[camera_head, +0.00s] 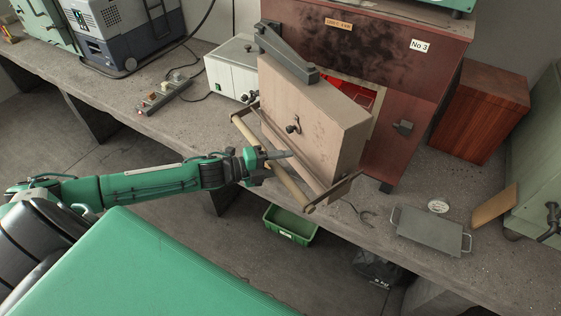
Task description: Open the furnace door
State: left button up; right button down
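The furnace (385,35) is a reddish-brown box with a "No 3" label, standing on the concrete bench. Its thick beige door (318,110) stands partly open, swung out towards me, and a red glowing interior (364,95) shows behind it. A long bar handle (287,180) runs along the door's front on two brackets. My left gripper (283,156) is at the middle of this handle, with its fingers pointing right towards the door. Whether its fingers are closed around the bar is too small to tell. My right gripper is not in view.
A white control box (230,70) stands left of the furnace, with a power strip (163,95) beyond it. A reddish wooden box (479,110), a grey tray (428,232) and a small round dial (438,206) are at the right. A green bin (290,226) sits below the bench edge.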

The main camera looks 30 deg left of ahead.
pick_arm(q)
jog(key=shift+r, duration=0.1)
jog(key=shift+s+a, duration=0.3)
jog(key=shift+s, duration=0.05)
jog(key=b+v, duration=0.1)
jog(key=v, duration=0.2)
jog(key=shift+s+a+b, duration=0.2)
jog(key=shift+s+b, duration=0.05)
jog(key=shift+b, duration=0.05)
jog(key=v, duration=0.9)
jog(key=shift+a+r, duration=0.1)
jog(key=s+a+r+p, duration=0.1)
jog(key=s+a+p, duration=0.2)
jog(key=s+p, duration=0.4)
jog(key=s+a+r+p, duration=0.2)
jog(key=s+a+p, duration=0.1)
jog(key=s+p, duration=0.4)
jog(key=shift+a+r+p, duration=0.25)
jog(key=shift+a+p, duration=0.05)
jog(key=shift+p, duration=0.7)
dwell(0.5)
